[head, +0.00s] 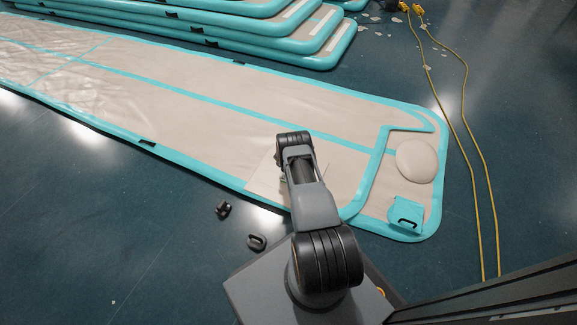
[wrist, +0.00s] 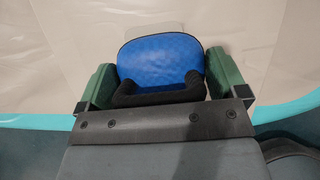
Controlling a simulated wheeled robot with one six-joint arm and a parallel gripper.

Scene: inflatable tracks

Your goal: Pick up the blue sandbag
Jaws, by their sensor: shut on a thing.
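The blue sandbag (wrist: 160,58) shows in the wrist view, with a blue face and a black padded edge or handle along its near side. My gripper (wrist: 152,85) has its two green fingers on either side of the sandbag, shut on it. In the head view my arm reaches over the near edge of the inflatable track, and the sandbag and fingertips are hidden behind the arm. I cannot tell whether the sandbag touches the track.
A beige inflatable track (head: 210,100) with teal edges lies on the dark floor. A round beige pad (head: 416,161) sits at its right end. Stacked tracks (head: 325,45) are behind. Yellow cables (head: 466,110) run along the right. Two small black objects (head: 257,243) (head: 223,209) lie near my base.

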